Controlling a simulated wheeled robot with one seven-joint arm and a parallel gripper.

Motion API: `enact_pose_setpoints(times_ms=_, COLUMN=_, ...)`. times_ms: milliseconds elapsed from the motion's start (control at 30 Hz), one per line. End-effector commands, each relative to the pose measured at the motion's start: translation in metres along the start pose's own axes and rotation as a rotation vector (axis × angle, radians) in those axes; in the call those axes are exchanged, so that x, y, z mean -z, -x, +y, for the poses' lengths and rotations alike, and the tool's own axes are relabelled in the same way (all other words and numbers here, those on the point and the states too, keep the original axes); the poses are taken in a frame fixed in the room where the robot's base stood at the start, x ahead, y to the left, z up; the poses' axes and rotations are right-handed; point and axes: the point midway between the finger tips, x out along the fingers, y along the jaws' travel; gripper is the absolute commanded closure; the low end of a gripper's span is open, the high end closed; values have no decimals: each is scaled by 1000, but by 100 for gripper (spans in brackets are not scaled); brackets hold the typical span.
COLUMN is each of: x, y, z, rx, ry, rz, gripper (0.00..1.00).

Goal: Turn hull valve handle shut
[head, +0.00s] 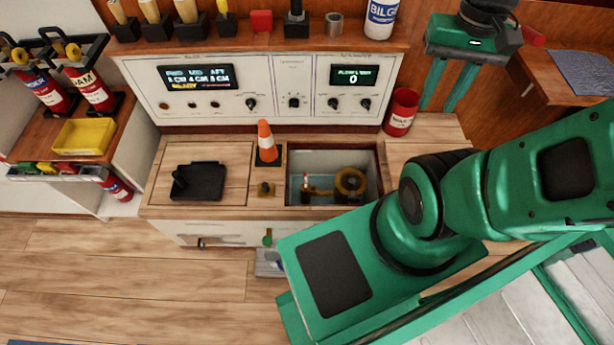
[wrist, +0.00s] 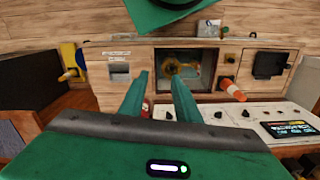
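The open hatch (head: 382,172) in the counter holds brass fittings: a round ring-shaped part (head: 350,183) and, to its left, a small upright part with a red and white piece (head: 306,182). I cannot tell for sure which of these is the hull valve handle, nor its angle. In the wrist view the brass fitting (wrist: 180,68) shows small inside the hatch. My gripper (head: 447,106) hangs at the upper right, right of the console and well away from the hatch. Its two fingers (wrist: 160,84) are apart with nothing between them.
An orange cone (head: 265,142) stands just left of the hatch, beside a black tray (head: 198,181). A red can (head: 401,112) stands right of the console (head: 294,85). A bilge canister (head: 381,18) is on the shelf above. My arm crosses the counter's right side.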

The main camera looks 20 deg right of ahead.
Motion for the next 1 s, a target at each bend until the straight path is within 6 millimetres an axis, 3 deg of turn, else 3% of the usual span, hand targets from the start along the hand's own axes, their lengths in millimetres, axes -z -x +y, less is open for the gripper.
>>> enact_pose_setpoints(times_ms=233, x=-8, y=4, z=5, rx=5, ry=2, rz=11, gripper=70)
enact_pose_setpoints(times_ms=367, x=2, y=1, z=1, rx=-5, ry=6, rz=12, gripper=70)
enact_pose_setpoints(times_ms=667, x=66, y=-29, z=-29, rx=-56, ry=35, rz=23, gripper=70)
enact_pose_setpoints(times_ms=1000, x=130, y=-88, z=-80, rx=-93, ry=73, rz=42, gripper=70)
